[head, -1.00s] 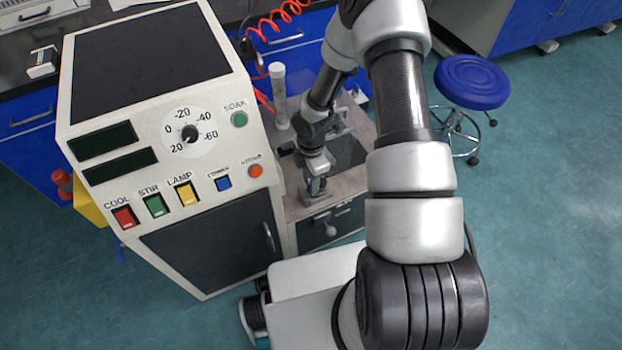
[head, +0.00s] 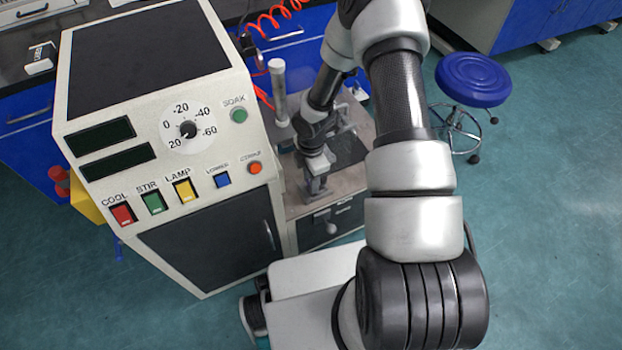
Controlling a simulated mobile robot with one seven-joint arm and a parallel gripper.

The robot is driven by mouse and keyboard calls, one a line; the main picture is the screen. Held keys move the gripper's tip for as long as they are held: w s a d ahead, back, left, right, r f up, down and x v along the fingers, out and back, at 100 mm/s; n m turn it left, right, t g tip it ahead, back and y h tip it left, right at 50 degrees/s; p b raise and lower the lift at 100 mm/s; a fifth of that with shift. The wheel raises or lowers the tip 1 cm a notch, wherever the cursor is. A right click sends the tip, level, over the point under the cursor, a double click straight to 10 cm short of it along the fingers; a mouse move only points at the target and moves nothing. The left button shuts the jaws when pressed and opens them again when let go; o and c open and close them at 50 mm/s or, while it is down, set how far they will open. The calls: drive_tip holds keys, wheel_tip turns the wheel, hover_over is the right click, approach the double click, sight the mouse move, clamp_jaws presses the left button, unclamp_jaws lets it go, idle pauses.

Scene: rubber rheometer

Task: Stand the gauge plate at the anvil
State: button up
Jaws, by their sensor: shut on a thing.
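My gripper (head: 317,194) is small in the head view, low over the front of the grey worktop (head: 296,208) to the right of the control cabinet. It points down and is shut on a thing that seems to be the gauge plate. The plate's outline is too small and too covered by the fingers to make out. I cannot pick out the anvil for sure; my arm covers part of the worktop. I cannot tell whether the held thing touches the worktop.
The control cabinet (head: 205,235) rises close left of my gripper. A pale upright column (head: 279,95) stands behind, near a red coiled hose (head: 272,27). A dark mesh pad (head: 346,150) lies on the worktop. A blue stool (head: 473,80) stands on open floor at right.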

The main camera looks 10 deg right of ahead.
drive_tip(key=shift+f, duration=0.3)
drive_tip(key=o, duration=1)
drive_tip(key=shift+c, duration=0.2)
wheel_tip(320, 180, up, 17)
drive_tip(key=p, duration=0.5)
drive_tip(key=shift+r, duration=0.2)
